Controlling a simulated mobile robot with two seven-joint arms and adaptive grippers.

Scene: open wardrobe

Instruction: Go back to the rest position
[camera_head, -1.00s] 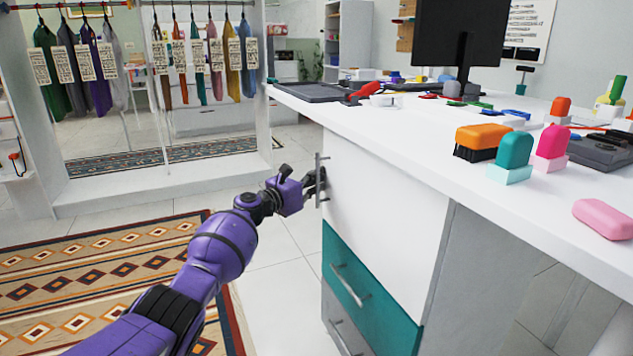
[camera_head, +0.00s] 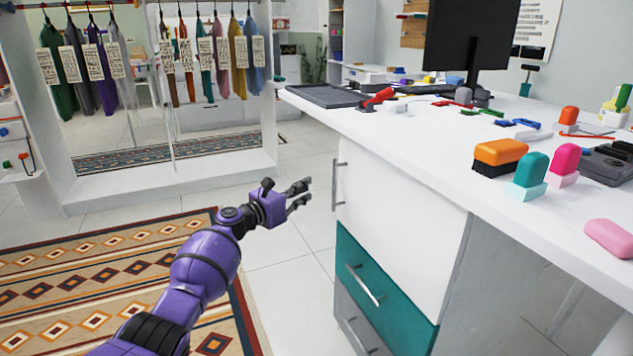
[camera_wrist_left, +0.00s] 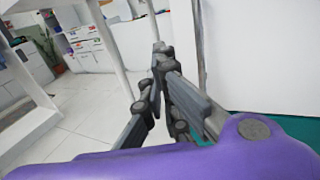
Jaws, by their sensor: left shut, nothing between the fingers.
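My left gripper (camera_head: 303,193) is at the end of my purple arm, in the middle of the head view. It is shut and empty, to the left of the white door's vertical handle (camera_head: 335,186) with a small gap between them. In the left wrist view its dark fingers (camera_wrist_left: 160,55) sit close together with nothing held. The white door (camera_head: 400,215) of the desk is flush with its front, and the teal drawer (camera_head: 388,295) below is closed. My right gripper is not in view.
The white desk top (camera_head: 400,135) holds a monitor (camera_head: 468,38), an orange brush (camera_head: 499,153) and several other items. An open wardrobe with hanging clothes (camera_head: 165,60) stands at the back left. A patterned rug (camera_head: 110,270) lies on the floor, with free floor around my gripper.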

